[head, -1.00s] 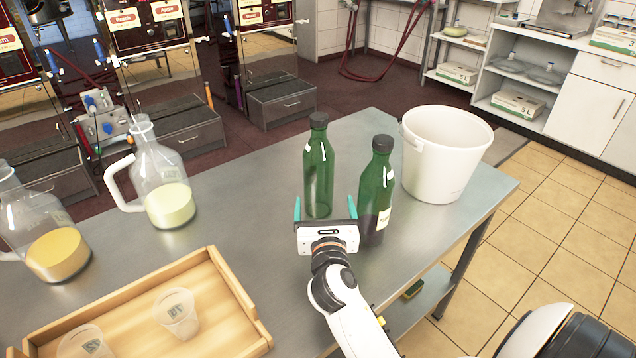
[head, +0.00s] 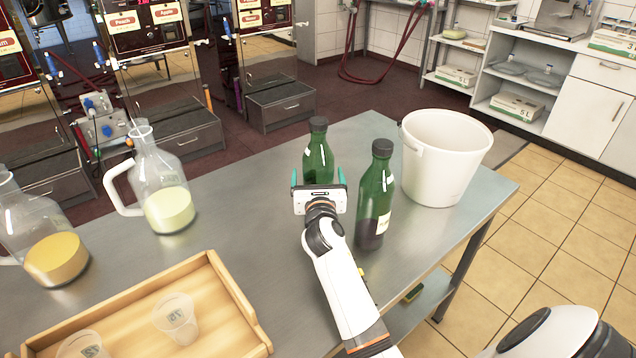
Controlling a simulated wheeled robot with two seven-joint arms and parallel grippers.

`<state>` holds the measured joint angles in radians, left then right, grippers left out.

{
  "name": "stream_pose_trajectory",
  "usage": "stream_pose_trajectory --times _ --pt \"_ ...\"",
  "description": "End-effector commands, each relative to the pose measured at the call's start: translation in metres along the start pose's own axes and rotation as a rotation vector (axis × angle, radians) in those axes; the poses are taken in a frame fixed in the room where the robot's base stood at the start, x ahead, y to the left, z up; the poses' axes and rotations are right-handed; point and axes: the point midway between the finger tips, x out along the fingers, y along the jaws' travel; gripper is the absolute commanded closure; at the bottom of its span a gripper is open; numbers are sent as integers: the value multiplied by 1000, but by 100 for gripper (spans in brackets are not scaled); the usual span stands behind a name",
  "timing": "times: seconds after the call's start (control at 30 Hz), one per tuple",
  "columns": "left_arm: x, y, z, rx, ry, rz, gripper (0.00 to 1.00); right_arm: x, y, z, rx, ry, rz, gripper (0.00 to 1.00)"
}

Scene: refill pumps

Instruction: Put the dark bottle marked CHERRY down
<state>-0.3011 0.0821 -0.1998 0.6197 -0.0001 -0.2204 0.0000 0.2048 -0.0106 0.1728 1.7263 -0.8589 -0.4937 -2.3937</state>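Two dark green bottles with dark caps stand upright on the steel table. The rear bottle (head: 318,158) shows a small pale mark at its shoulder; its lower part is hidden behind my gripper. The front bottle (head: 376,198) has a pale label, only partly readable, and dark contents low down. I cannot read CHERRY on either one. My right gripper (head: 317,180) is just in front of the rear bottle, its teal fingers spread wider than the bottle, one on each side in the picture. I see no finger touching the glass. My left gripper is not in view.
A white bucket (head: 446,155) stands right of the bottles. Two glass jugs, one with pale liquid (head: 168,210) and one with orange liquid (head: 56,258), stand at left. A wooden tray (head: 232,322) with cups is at front left. The table (head: 245,215) is clear between jugs and bottles.

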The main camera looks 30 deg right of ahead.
Motion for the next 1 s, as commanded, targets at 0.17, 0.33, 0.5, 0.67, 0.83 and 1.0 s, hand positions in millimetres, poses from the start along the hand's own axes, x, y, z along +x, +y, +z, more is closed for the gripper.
stream_pose_trajectory --times 0.17,0.33,0.5,0.67,0.83,1.0 --pt "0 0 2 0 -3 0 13 2 0 0 -1 0 1 9" --pt "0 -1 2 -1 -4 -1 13 2 0 0 0 0 1 25" --pt "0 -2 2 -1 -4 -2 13 2 0 0 0 0 1 53" --pt "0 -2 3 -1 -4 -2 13 2 0 -2 0 3 0 75" --pt "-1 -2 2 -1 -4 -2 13 2 0 -3 0 4 0 75" --pt "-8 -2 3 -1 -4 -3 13 2 1 -23 -1 8 0 75"
